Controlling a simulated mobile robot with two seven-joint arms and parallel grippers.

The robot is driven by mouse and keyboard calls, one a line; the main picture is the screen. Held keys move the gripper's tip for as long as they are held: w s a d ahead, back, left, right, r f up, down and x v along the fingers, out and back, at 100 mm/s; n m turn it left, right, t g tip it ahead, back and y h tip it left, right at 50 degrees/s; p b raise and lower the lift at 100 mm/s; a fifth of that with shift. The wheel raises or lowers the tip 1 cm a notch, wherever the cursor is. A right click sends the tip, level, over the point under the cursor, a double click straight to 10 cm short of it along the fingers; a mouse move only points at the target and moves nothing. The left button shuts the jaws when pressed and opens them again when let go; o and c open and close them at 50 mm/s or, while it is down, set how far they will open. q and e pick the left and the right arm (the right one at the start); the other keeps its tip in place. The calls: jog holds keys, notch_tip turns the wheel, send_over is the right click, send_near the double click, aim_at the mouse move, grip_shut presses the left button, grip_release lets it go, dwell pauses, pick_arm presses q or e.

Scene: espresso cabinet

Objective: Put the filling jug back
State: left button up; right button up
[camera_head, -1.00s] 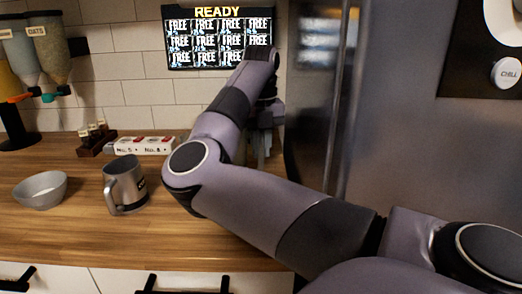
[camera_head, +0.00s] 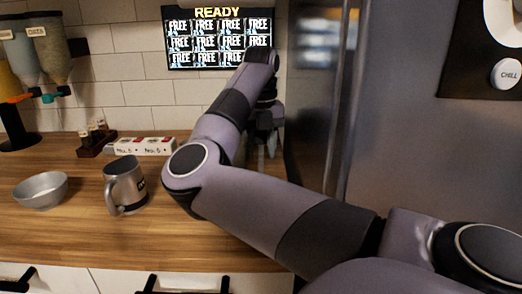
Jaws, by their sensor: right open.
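A grey metal jug (camera_head: 126,186) with a handle and a dark label stands upright on the wooden counter, left of my right arm. I cannot tell for sure whether it is the filling jug. My right gripper (camera_head: 262,150) is at the back right of the counter, beside the fridge and below the screen. It points down, with its fingers open and partly hidden by my own arm. It is well apart from the metal jug, and I see nothing held in it. My left gripper is not in view.
A grey bowl (camera_head: 41,190) stands at the left of the counter (camera_head: 75,235). A white box (camera_head: 146,146) and a small dark rack (camera_head: 95,140) stand by the wall. Dispensers (camera_head: 48,50) are at the far left. A steel fridge (camera_head: 400,140) closes off the right.

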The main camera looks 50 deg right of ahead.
notch_tip(320, 180, up, 11)
jog(key=shift+r+p, duration=0.15)
jog(key=shift+p, duration=0.45)
jog(key=shift+s+a, duration=0.1)
dwell(0.3)
